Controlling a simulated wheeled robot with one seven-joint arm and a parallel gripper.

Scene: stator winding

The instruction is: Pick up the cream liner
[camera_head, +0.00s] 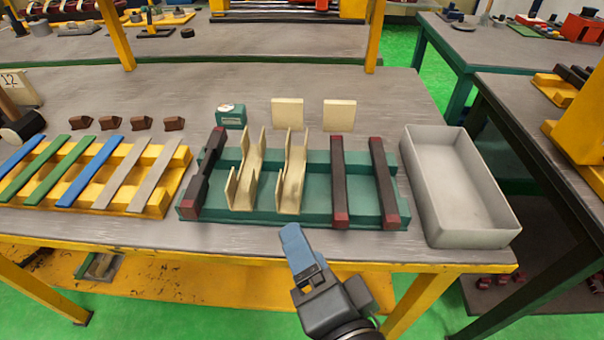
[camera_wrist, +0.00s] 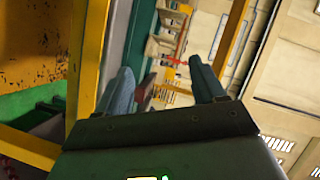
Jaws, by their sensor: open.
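Two cream folded channel liners, a left one (camera_head: 240,190) and a right one (camera_head: 289,192), stand side by side in the green fixture (camera_head: 361,210). Both are open at the top with raised walls. I cannot tell which cream piece the task means. My gripper (camera_head: 291,233) is in front of the fixture near the table's front edge, apart from the cream pieces. In the wrist view my gripper (camera_wrist: 163,80) is open, with no cream liner visible between its fingers.
Dark bars with red ends, one at left (camera_head: 203,172) and two at right (camera_head: 341,180), flank the liners. An empty grey bin (camera_head: 461,239) stands right. A yellow rack (camera_head: 150,208) with coloured strips is left. A small green box (camera_head: 231,117) sits behind.

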